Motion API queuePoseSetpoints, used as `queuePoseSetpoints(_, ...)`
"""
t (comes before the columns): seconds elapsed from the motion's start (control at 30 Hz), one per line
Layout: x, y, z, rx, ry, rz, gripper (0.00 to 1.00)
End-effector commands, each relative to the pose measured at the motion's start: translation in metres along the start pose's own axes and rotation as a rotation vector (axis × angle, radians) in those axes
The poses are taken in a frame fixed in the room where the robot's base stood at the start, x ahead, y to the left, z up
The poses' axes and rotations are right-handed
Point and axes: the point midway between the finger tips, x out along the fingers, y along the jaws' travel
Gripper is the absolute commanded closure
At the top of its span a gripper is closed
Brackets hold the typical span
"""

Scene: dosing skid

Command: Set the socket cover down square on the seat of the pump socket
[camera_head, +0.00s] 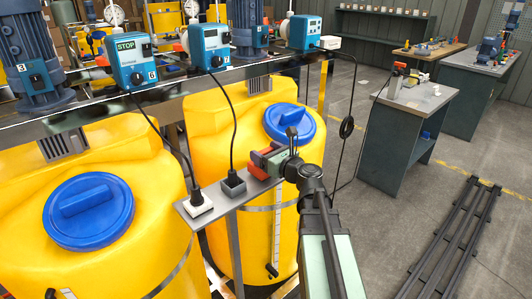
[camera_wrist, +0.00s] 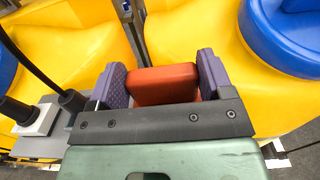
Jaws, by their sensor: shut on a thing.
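The socket cover is an orange-red block (camera_wrist: 163,84) between the purple pads of my gripper (camera_wrist: 163,72). In the head view the cover (camera_head: 258,172) shows at the tip of my gripper (camera_head: 266,161), by the right end of a narrow grey shelf (camera_head: 219,209). A white socket (camera_head: 199,207) and a dark grey socket (camera_head: 234,187) sit on the shelf, each with a black plug and cable. In the wrist view the white socket (camera_wrist: 39,121) is at the left. My gripper hides the shelf's right end, and I cannot tell whether the cover touches it.
Yellow tanks (camera_head: 97,164) with blue lids (camera_head: 88,210) stand around the shelf. Blue pumps (camera_head: 209,45) stand on a rail above, with a black cable (camera_head: 234,125) hanging down to the dark socket. A workbench (camera_head: 414,115) stands at the right across open floor.

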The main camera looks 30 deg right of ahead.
Motion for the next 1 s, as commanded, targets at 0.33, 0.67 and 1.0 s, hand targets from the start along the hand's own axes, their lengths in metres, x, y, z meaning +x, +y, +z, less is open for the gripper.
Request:
queuePoseSetpoints(0.33,0.0,0.0,-0.01,0.0,0.0,0.0,0.5)
queuePoseSetpoints(0.67,0.0,0.0,-0.012,0.0,0.0,0.0,0.0)
queuePoseSetpoints(1.0,-0.019,0.001,-0.012,0.0,0.0,-0.001,0.0)
